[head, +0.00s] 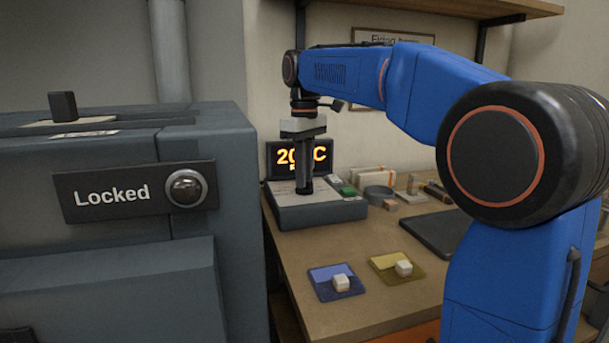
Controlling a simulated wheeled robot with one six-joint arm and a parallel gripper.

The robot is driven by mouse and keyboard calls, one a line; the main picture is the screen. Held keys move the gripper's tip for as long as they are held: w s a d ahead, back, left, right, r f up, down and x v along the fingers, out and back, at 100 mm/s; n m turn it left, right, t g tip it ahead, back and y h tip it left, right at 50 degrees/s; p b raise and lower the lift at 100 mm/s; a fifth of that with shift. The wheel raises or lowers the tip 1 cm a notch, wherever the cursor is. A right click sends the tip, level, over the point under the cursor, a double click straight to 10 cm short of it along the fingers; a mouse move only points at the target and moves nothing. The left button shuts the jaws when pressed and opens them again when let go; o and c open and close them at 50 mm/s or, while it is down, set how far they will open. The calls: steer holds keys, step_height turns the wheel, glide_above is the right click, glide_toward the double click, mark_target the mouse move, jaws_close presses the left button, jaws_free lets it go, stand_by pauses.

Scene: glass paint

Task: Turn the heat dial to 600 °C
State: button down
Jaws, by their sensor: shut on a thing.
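The grey control box (345,209) stands on the bench beside the kiln, with a green button (348,190) on its top. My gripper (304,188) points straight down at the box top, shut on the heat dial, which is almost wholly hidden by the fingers. The dial's pointer and scale marks cannot be read. Behind the gripper, a black display (322,155) shows orange characters, "20" and "C", partly covered by my fingers.
The grey kiln (110,250) fills the left, with a "Locked" plate (120,192) and round lamp. Blue (322,289) and yellow (390,278) glass squares with small white blocks lie on the bench front. A dark flat slab (438,235) lies right. A shelf hangs above.

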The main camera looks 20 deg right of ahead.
steer(key=m, duration=0.3)
steer(key=shift+m, duration=2.1)
steer(key=c, duration=1.7)
jaws_free()
step_height(320, 180, up, 12)
